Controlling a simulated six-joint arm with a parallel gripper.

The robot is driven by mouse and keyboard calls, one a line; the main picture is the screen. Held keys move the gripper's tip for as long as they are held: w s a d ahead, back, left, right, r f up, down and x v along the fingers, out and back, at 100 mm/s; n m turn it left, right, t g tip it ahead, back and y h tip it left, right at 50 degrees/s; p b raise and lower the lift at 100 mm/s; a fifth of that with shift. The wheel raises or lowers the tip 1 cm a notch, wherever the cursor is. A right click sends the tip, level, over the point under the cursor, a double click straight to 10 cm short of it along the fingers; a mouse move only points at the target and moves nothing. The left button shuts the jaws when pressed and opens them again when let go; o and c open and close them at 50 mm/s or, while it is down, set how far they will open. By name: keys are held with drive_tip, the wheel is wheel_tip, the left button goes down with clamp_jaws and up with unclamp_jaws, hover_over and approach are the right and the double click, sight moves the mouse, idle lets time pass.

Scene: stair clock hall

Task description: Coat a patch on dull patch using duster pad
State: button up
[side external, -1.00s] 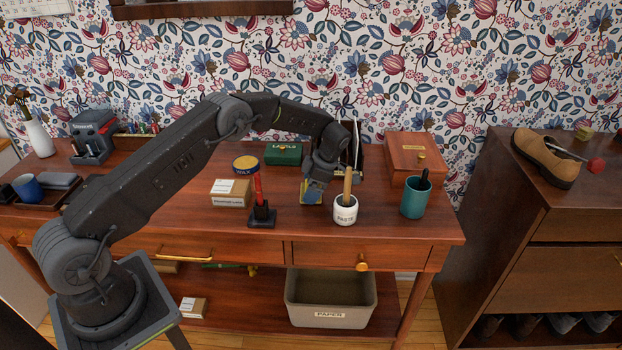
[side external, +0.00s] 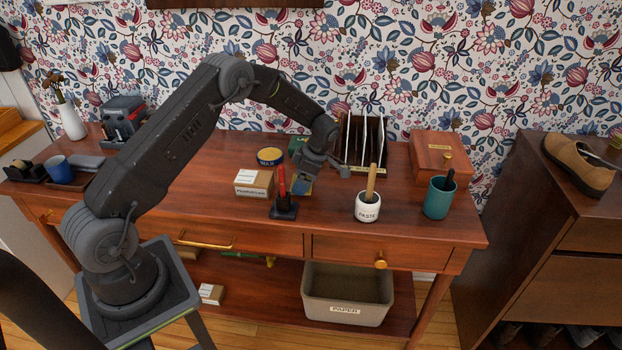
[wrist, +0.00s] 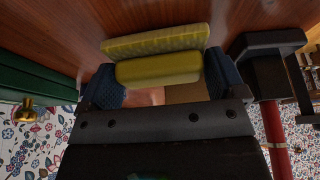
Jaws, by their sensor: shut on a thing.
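My gripper (side external: 303,186) is low over the desk top, just right of a red-handled stand in the side view. In the wrist view its blue fingertips (wrist: 163,80) are shut on the yellow duster pad (wrist: 155,42), which lies crosswise between them. The pad's far side is close to the wooden desk top (wrist: 60,22); I cannot tell if it touches. In the side view the pad is mostly hidden by my gripper. A paler area (wrist: 150,97) shows between the fingers in the wrist view, but I cannot tell whether it is the dull patch.
The red-handled stand (side external: 284,208) is close beside my gripper. Also near are a wax tin (side external: 270,157), a white carton (side external: 254,183), a green box (wrist: 40,85), a letter rack (side external: 362,142) and the paste pot (side external: 367,208). Bare wood lies left of the carton.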

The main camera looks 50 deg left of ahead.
drive_tip(key=shift+s+a+r, duration=0.1)
drive_tip(key=shift+s+a, duration=0.7)
drive_tip(key=w+d, duration=0.3)
drive_tip(key=shift+w+d+r, duration=0.2)
drive_tip(key=shift+r, duration=0.15)
drive_tip(key=shift+w+d, duration=2.4)
drive_tip(key=shift+s, duration=0.4)
drive_tip(key=shift+s+a, duration=3.75)
drive_tip(key=shift+a, duration=0.1)
drive_tip(key=shift+w+d, duration=3.8)
drive_tip(key=shift+w+d+r, duration=0.1)
drive_tip(key=shift+w+d, duration=0.1)
wheel_tip(320, 180, up, 6)
drive_tip(key=shift+r, duration=0.2)
drive_tip(key=shift+w+a+f, duration=0.1)
drive_tip(key=shift+a, duration=0.1)
